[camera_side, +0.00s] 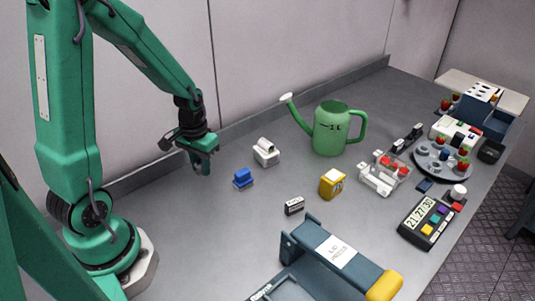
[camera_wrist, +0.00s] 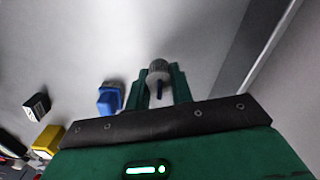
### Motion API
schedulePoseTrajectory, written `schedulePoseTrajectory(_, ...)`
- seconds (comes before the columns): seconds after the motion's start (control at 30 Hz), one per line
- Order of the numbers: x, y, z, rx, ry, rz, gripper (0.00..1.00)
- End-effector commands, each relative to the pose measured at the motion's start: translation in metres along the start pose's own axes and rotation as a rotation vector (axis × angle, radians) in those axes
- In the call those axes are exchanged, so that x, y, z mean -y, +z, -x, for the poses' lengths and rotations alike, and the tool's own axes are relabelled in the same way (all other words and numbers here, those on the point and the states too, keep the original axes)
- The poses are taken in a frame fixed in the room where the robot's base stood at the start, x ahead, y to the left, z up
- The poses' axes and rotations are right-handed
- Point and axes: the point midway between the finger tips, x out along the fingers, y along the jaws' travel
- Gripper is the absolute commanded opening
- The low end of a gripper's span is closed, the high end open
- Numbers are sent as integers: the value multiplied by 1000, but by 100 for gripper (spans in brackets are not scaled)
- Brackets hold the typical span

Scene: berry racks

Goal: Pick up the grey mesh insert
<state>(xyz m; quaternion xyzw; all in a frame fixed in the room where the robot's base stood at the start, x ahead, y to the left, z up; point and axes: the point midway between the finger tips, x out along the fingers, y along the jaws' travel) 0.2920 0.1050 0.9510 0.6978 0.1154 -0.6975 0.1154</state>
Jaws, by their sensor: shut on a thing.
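My gripper (camera_side: 204,168) is raised above the bench at the left in the side view. In the wrist view my gripper (camera_wrist: 160,88) is shut on a grey ribbed round piece, the grey mesh insert (camera_wrist: 159,68), which sits between the fingertips. A dark blue pin-like bit shows just below it between the fingers. In the side view I cannot make out the insert, as the fingers hide it. The bench surface below the fingers looks bare.
A small blue object (camera_side: 243,178) and a white block (camera_side: 266,153) stand to the right of my gripper. A green watering can (camera_side: 330,128), a yellow box (camera_side: 332,184), a black-and-white box (camera_side: 294,206) and a white rack (camera_side: 377,180) stand farther right. The wall runs behind.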

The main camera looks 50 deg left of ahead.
Motion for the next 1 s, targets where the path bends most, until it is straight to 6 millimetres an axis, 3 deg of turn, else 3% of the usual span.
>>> schedulePoseTrajectory(0.6,-76,43,56,-2,1,-6,2)
schedulePoseTrajectory(1.0,-100,57,73,0,0,-1,2)
